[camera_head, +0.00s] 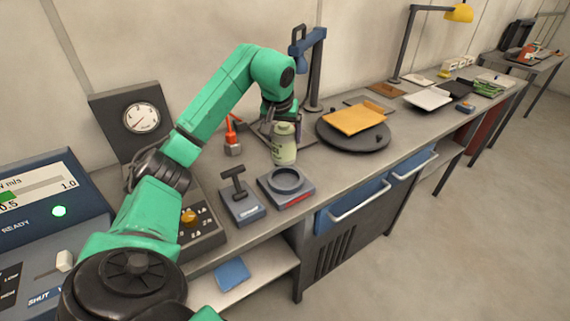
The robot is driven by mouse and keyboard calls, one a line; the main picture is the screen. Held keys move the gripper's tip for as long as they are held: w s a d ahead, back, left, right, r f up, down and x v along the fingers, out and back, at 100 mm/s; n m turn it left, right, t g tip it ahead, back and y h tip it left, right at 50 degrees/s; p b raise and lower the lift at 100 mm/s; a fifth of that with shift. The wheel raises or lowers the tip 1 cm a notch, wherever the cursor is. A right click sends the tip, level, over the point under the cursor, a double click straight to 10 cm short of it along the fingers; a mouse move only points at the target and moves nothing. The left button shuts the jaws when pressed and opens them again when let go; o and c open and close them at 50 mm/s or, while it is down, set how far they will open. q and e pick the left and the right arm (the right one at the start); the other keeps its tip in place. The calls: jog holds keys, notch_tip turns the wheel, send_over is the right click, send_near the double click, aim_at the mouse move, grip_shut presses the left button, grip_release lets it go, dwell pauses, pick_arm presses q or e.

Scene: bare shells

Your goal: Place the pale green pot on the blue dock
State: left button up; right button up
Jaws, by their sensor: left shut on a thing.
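The pale green pot (284,152) is a small rounded jar with a narrower neck, upright above the bench just behind the dock. My left gripper (283,117) comes down over its top and is shut on it. The fingers are partly hidden by the wrist, and I cannot tell whether the pot's base touches the bench. The blue dock (302,194) is a dark blue-grey block with a round ring on top and a red strip on its front. Its ring is empty. My right gripper is out of view.
A block with a black T-handle (240,201) stands left of the dock. A red-orange tool (232,138) stands behind it. A round dark plate (368,145) with an orange slab (355,119) lies to the right. A blue lamp stand (315,70) rises behind the pot.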

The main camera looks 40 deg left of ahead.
aim_at(283, 142)
pick_arm(q)
jog(key=x, duration=0.3)
jog(key=d+x, duration=0.1)
jog(key=x, duration=0.1)
jog(key=shift+s+a+f, duration=0.1)
jog(key=shift+s+f, duration=0.15)
jog(key=shift+f, duration=0.1)
notch_tip(283, 142, down, 4)
jog(key=shift+s+r+p, duration=0.1)
jog(key=shift+p, duration=0.4)
jog(key=o, duration=1.5)
jog(key=shift+f, duration=0.25)
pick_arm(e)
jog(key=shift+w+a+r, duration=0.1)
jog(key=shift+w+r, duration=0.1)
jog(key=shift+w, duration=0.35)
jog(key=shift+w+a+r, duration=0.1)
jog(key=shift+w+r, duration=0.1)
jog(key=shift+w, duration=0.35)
pick_arm(q)
jog(key=shift+r, duration=0.15)
jog(key=b+v, duration=0.1)
jog(key=v, duration=1.1)
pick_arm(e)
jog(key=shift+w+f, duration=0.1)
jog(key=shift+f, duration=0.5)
